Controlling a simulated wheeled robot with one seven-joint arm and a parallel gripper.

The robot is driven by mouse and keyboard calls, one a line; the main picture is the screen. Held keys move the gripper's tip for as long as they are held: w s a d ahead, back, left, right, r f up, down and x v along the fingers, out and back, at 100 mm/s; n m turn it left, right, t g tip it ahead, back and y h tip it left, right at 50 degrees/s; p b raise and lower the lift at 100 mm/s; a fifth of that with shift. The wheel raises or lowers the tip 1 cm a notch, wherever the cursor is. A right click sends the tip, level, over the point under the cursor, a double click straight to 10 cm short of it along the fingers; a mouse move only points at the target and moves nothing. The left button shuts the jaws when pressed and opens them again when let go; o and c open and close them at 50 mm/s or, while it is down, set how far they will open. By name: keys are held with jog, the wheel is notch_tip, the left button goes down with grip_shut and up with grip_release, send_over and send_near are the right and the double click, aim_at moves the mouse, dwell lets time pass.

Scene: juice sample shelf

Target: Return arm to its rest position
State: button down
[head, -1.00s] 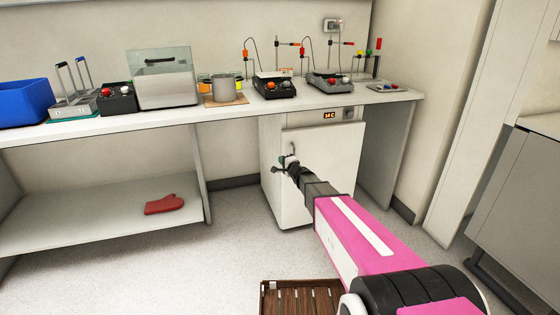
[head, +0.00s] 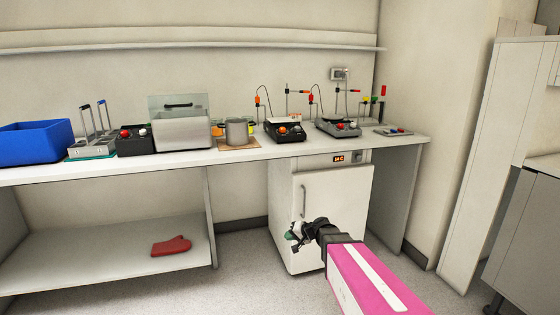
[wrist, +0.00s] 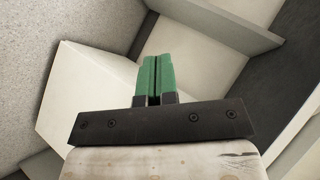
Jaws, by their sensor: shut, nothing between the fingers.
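My gripper (head: 291,236) is in front of the small white cabinet (head: 340,225) under the bench in the head view. My pink arm reaches to it from the lower right. In the wrist view, the two green fingers of my gripper (wrist: 157,80) lie together with nothing between them. The cabinet door is closed, with a vertical handle (head: 304,201) above and near my gripper. I cannot tell the exact gap between my gripper and the door.
The bench (head: 240,157) holds a blue bin (head: 35,138), a clear-lidded bath (head: 183,130), a metal pot (head: 238,132) and two hotplate stirrers (head: 285,130). A red mitt (head: 171,246) lies on the lower shelf (head: 110,255). Floor shows in front of the bench.

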jog(key=s+d+f+n+g+h, duration=0.1)
jog(key=s+d+g+h, duration=0.2)
jog(key=s, duration=0.7)
jog(key=s+d+f+n+g+h, duration=0.1)
jog(key=s+d+f+g+h, duration=0.1)
jog(key=s+d+h, duration=0.4)
jog(key=s+d+g, duration=0.1)
jog(key=s+d, duration=0.2)
jog(key=d, duration=0.2)
jog(key=shift+s+d+h, duration=0.35)
jog(key=shift+d+h, duration=0.05)
